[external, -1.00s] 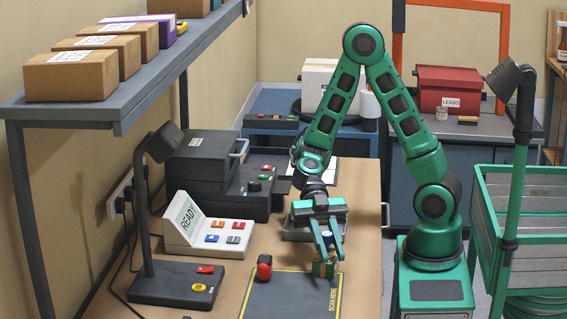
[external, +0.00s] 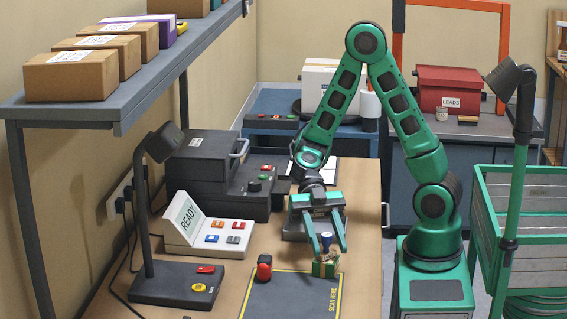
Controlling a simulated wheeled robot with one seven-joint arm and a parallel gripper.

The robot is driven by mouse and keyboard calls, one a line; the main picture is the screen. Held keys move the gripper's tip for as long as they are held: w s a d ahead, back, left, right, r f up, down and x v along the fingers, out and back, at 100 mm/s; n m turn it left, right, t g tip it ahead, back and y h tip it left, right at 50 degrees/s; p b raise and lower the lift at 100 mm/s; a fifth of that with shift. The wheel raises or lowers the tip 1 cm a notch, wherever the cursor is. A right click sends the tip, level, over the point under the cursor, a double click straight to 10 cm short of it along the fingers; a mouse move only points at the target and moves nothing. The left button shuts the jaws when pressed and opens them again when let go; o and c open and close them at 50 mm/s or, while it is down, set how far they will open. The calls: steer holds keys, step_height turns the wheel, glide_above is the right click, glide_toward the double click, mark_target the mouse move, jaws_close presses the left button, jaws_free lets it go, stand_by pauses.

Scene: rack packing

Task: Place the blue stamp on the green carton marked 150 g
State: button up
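The blue stamp (external: 326,240) is upright on top of the small green carton (external: 324,269), which has some brown on its upper part. The carton sits at the far right corner of the dark scan mat on the bench. Its 150 g marking is too small to read. My gripper (external: 329,250) is open, pointing down, with one finger on each side of the stamp and a visible gap around it. The exact contact under the stamp is hard to make out.
A red-topped black object (external: 264,267) stands on the left of the scan mat (external: 290,297). A grey tray (external: 300,231) lies behind my gripper. A white READY console (external: 207,234) and a lamp (external: 160,145) stand to the left. The near mat area is clear.

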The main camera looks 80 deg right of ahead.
steer(key=v, duration=0.9)
steer(key=shift+d+r, duration=0.2)
steer(key=shift+d, duration=0.15)
steer(key=shift+w, duration=0.1)
